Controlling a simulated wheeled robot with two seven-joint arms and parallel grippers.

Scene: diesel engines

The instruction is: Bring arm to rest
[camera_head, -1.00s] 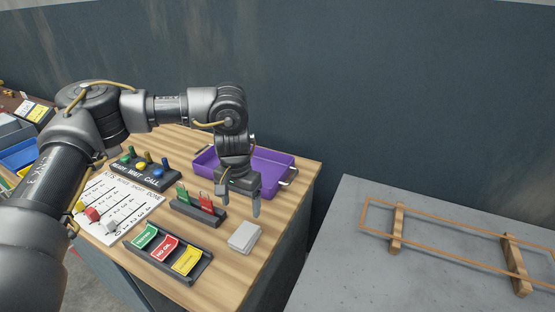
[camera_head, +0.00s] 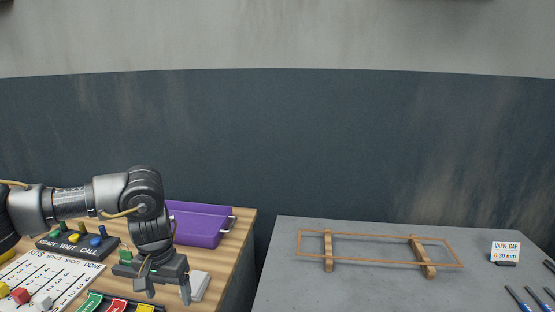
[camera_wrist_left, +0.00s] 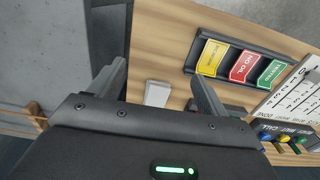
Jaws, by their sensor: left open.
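My left arm comes in from the left in the head view. Its gripper (camera_head: 168,291) points down over the right part of the wooden table (camera_head: 236,250). Its two fingers are spread with nothing between them. In the left wrist view the open fingers (camera_wrist_left: 160,88) are apart above the table, with a white block or card stack (camera_wrist_left: 158,93) visible beyond the gap. That white stack also shows just right of the gripper in the head view (camera_head: 200,287). My right arm and gripper are not in view.
A purple bin (camera_head: 200,228) stands behind the gripper. A button board (camera_head: 72,244), a marked chart (camera_head: 40,280) and a card tray (camera_wrist_left: 240,62) lie on the table. Right of a gap, a grey table (camera_head: 350,290) holds a wooden frame (camera_head: 380,262) and a "VALVE CAP" sign (camera_head: 505,252).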

